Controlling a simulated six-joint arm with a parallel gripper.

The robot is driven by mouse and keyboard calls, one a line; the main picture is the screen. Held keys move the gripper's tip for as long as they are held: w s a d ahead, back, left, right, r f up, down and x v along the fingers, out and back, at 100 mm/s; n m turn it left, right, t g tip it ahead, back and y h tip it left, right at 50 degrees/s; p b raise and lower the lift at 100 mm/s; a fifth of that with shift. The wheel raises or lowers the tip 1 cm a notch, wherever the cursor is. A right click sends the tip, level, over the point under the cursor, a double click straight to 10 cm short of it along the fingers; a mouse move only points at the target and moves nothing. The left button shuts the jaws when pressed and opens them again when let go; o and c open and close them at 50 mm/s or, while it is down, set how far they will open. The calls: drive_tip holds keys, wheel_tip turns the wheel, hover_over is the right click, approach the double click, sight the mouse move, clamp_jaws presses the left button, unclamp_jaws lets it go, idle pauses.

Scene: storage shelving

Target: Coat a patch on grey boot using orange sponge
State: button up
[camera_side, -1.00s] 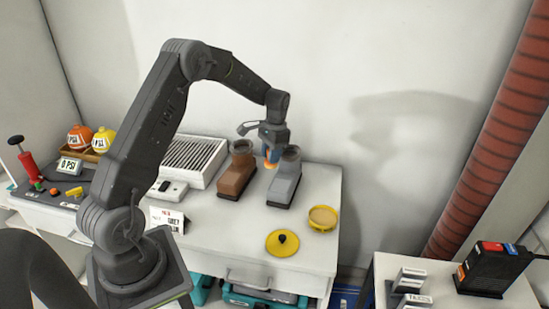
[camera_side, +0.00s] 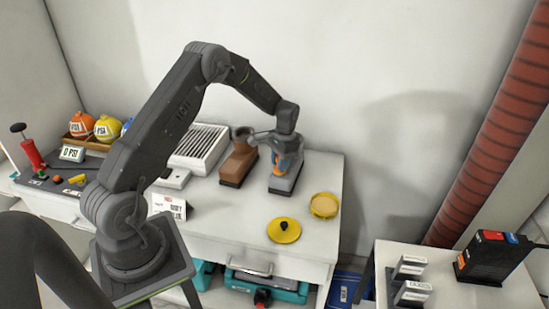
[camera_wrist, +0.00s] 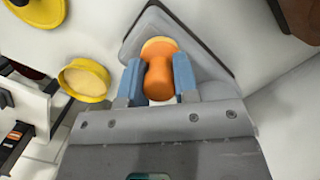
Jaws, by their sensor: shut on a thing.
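The grey boot (camera_side: 284,187) stands on the white table in the side view, beside the brown boot (camera_side: 238,165). In the wrist view the grey boot (camera_wrist: 205,58) lies just beyond the fingertips. My gripper (camera_wrist: 158,78) has its blue fingers shut on the orange sponge (camera_wrist: 158,80). In the side view my gripper (camera_side: 289,160) is over the grey boot and hides part of it. The sponge is at the boot's surface; whether it touches cannot be told. A paler round patch shows at the sponge's far edge. The open yellow tin (camera_side: 324,205) holds pale tan stuff.
The yellow lid (camera_side: 284,230) with a black knob lies near the table's front edge. A folded sign (camera_side: 168,206) stands to its left. A slatted white box (camera_side: 198,148) is behind. The table between lid and sign is mostly clear.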

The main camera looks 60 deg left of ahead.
drive_tip(key=shift+w+d, duration=1.3)
drive_tip(key=shift+d, duration=0.25)
drive_tip(key=shift+s+a, duration=1)
drive_tip(key=shift+a, duration=0.2)
drive_tip(key=shift+s+a, duration=1)
drive_tip(key=shift+a, duration=0.15)
drive_tip(key=shift+w+a, duration=0.15)
drive_tip(key=shift+w+d, duration=1)
drive_tip(key=shift+d, duration=0.2)
drive_tip(key=shift+w+d, duration=0.95)
drive_tip(key=shift+d, duration=0.25)
drive_tip(key=shift+s+a, duration=1)
drive_tip(key=shift+a, duration=0.2)
drive_tip(key=shift+s+a, duration=1)
drive_tip(key=shift+a, duration=0.2)
wheel_tip(320, 180, up, 8)
